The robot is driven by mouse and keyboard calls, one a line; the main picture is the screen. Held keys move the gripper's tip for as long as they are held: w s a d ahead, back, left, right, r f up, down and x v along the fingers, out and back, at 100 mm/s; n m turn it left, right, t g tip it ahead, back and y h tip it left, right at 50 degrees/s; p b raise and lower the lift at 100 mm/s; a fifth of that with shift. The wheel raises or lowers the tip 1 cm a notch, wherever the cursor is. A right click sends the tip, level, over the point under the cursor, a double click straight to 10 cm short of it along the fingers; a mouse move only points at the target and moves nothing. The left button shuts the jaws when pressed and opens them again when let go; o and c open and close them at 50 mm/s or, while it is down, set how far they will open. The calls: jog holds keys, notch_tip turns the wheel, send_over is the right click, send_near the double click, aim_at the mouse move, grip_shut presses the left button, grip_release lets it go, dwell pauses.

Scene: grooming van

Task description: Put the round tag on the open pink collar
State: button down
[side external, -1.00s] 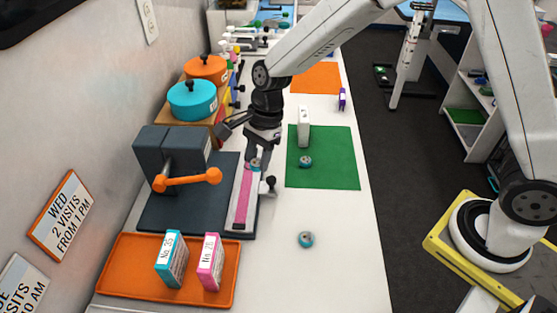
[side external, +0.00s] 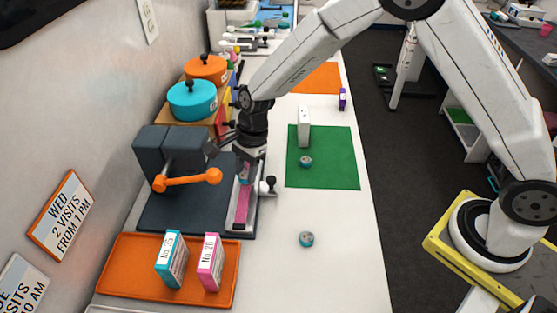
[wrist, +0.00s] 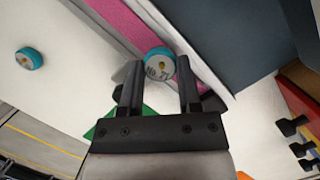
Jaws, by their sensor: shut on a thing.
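The pink collar (side external: 242,207) lies as a flat open strip in a pale channel beside the dark press. It also shows as a pink band in the wrist view (wrist: 118,22). My gripper (side external: 245,176) is over the far part of the strip. It is shut on a round tag (wrist: 159,64) with a teal rim and a pale face that reads "No. 27". The tag also shows small at the fingertips in the side view (side external: 244,178). I cannot tell whether it touches the collar. The strip's far end is hidden behind my gripper.
The dark press (side external: 165,160) with its orange handle (side external: 187,180) stands just left. Other round tags lie on the green mat (side external: 305,161) and the white counter (side external: 306,239). Boxes stand in the orange tray (side external: 132,279).

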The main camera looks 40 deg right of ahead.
jog(key=shift+f, duration=0.55)
jog(key=shift+f, duration=0.2)
jog(key=shift+c, duration=1.5)
grip_release()
jog(key=shift+r, duration=0.25)
jog(key=v, duration=1.2)
jog(key=shift+d+f, duration=0.1)
jog(key=s+d+f+n+t+h, duration=0.2)
jog(key=s+d+n+t+h, duration=0.1)
jog(key=s+d+n, duration=1.1)
jog(key=s+n, duration=0.2)
jog(key=s, duration=0.1)
jog(key=shift+s+d+f+n, duration=0.15)
jog(key=shift+d+f+n, duration=0.05)
jog(key=shift+d+n, duration=0.1)
